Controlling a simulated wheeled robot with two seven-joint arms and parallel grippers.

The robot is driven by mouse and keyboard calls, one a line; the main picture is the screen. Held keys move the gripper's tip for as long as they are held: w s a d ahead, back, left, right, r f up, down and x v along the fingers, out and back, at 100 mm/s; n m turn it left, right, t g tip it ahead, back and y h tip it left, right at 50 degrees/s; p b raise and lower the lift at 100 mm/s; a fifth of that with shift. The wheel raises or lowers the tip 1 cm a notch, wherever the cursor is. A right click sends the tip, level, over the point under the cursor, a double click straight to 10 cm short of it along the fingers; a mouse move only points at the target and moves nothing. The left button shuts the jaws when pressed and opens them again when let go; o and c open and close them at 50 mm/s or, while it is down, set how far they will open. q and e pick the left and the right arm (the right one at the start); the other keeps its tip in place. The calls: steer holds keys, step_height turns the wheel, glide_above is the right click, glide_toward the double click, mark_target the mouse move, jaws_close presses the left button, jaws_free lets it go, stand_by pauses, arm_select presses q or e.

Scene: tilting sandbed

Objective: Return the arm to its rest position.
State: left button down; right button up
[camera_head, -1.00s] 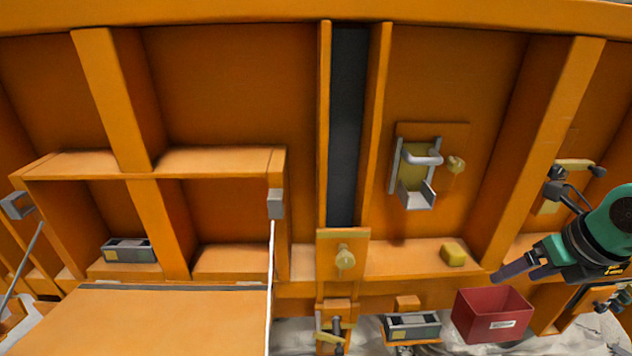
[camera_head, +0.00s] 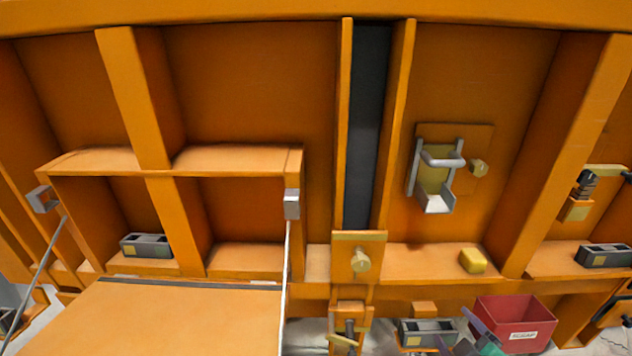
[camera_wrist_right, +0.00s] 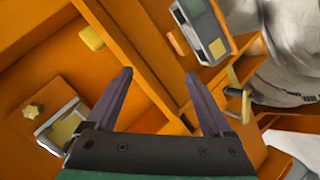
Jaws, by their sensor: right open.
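My right gripper (camera_head: 455,326) is low at the bottom edge of the head view, in front of the left side of the red bin (camera_head: 507,335). Only its purple-grey fingers and a bit of green show; the rest of the arm is below the frame. In the right wrist view its two fingers (camera_wrist_right: 158,73) are spread apart with nothing between them. They point toward the orange frame. My left gripper is not in either view.
Orange steel ribs and ledges fill the view. A yellow block (camera_head: 473,261) sits on a ledge. A grey latch with a handle (camera_head: 437,178) is on the panel above. A grey box (camera_head: 430,333) is close to the right gripper. An orange flap (camera_head: 190,318) projects at lower left.

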steer(key=s+a+f+m+g+y, duration=0.1)
steer(key=s+a+f+m+g, duration=0.3)
steer(key=s+f, duration=0.5)
steer(key=s+a+f+m+g+y, duration=0.1)
steer(key=s+f+m+g, duration=0.2)
steer(key=s+f+g, duration=0.55)
steer(key=s+f+p, duration=0.2)
steer(key=f, duration=0.7)
steer(key=s+f+p, duration=0.2)
steer(key=f, duration=0.7)
steer(key=s+d+f+p, duration=0.1)
steer(key=s+f, duration=0.5)
steer(key=s, duration=0.2)
steer(key=s+d+f+p, duration=0.1)
steer(key=s+d+f, duration=0.1)
steer(key=s+f, duration=0.4)
steer(key=shift+s+n, duration=0.3)
steer(key=shift+s, duration=0.95)
